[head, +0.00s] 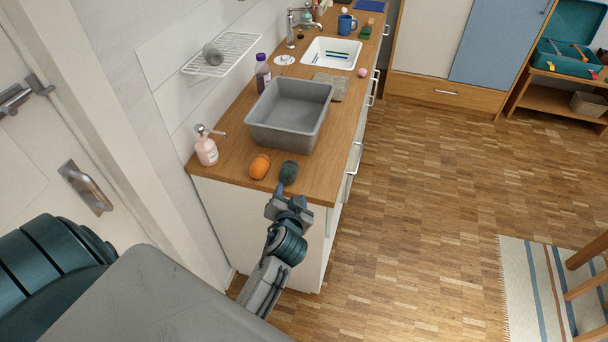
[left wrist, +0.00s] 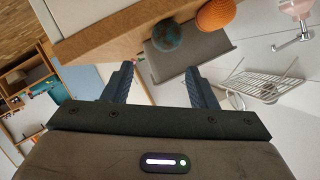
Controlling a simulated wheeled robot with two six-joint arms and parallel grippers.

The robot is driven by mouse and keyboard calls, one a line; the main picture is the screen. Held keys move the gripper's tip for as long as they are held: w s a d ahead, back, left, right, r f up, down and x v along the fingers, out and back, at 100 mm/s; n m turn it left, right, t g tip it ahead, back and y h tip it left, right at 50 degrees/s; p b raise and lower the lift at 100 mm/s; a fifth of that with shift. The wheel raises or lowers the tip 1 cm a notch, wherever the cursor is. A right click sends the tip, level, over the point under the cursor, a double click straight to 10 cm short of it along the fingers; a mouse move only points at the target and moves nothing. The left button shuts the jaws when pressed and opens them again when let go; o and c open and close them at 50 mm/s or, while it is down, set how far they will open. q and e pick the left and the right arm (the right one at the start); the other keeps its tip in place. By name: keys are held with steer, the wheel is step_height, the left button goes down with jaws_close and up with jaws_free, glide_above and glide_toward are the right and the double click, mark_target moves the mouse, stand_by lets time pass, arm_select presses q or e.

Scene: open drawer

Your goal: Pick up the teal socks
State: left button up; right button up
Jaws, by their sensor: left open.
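The teal socks (head: 289,171) are a dark teal rolled ball on the near end of the wooden counter, close to its front edge. In the left wrist view the ball (left wrist: 167,36) shows above and beyond the gap between my fingers. My left gripper (head: 282,190) is at the counter's near edge, just in front of the ball. Its two fingers stand apart with nothing between them in the left wrist view (left wrist: 158,82). I cannot tell whether a fingertip touches the ball. My right gripper is not in view.
An orange (head: 260,167) sits just left of the socks. A grey basin (head: 291,116) stands behind them, with a pink soap bottle (head: 206,149) at the left. A wire rack (head: 222,53) hangs on the wall.

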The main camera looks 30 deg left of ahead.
mark_target(290, 176)
arm_select(q)
steer(key=x, duration=0.1)
steer(key=p+x, duration=0.1)
steer(key=x, duration=0.1)
steer(key=a+x, duration=0.1)
steer(key=shift+w+a+r, duration=0.1)
steer(key=shift+w, duration=0.3)
steer(key=shift+w+a+p, duration=0.1)
steer(key=shift+w+p, duration=0.2)
steer(key=shift+p, duration=0.15)
steer(key=p+x, duration=0.2)
steer(key=x, duration=0.2)
steer(key=shift+a, duration=0.2)
steer(key=shift+w+a+f, duration=0.1)
steer(key=shift+w+f, duration=0.15)
steer(key=shift+w, duration=0.05)
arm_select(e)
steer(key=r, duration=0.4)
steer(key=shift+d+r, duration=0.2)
arm_select(q)
steer(key=shift+s+r, duration=0.1)
steer(key=c, duration=0.6)
steer(key=shift+c, duration=0.6)
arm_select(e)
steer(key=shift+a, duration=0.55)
